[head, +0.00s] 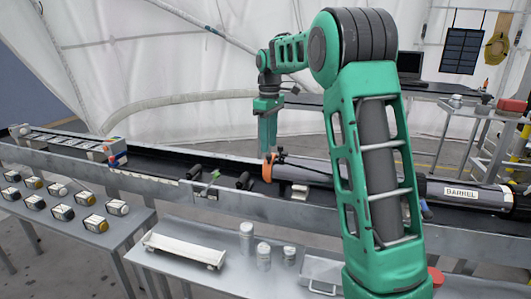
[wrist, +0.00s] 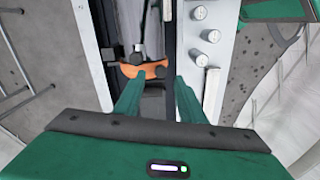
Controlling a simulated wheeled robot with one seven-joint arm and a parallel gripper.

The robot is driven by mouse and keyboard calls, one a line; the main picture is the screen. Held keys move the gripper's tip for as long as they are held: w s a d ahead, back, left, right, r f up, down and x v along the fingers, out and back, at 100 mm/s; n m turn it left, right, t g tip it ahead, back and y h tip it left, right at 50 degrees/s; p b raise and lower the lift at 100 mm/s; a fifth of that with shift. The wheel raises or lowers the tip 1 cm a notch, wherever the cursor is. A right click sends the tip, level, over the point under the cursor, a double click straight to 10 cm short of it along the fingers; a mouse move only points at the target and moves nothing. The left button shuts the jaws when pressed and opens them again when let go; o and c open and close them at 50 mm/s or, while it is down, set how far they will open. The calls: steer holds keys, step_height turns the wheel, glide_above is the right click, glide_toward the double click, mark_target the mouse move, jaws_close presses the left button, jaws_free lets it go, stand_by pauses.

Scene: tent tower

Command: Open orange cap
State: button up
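The orange cap (head: 268,168) sits at the left end of the long dark barrel (head: 325,172), which lies along the metal rail. In the wrist view the cap (wrist: 131,70) is an orange band with dark knobs on it. My gripper (head: 267,153) points down just above the cap in the head view. In the wrist view its two green fingers (wrist: 160,80) are apart, near the cap's right part. A dark knob shows between the fingertips, and I cannot tell whether they touch it.
A grey table (head: 205,238) in front of the rail holds a white tray (head: 185,250) and several pale cylinders. Several small cube-like parts stand on the left table (head: 60,235). A blue, white and orange object (head: 115,152) stands on the rail farther left.

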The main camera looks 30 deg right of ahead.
mark_target(269, 155)
steer(key=shift+f, duration=1.8)
steer(key=shift+c, duration=0.5)
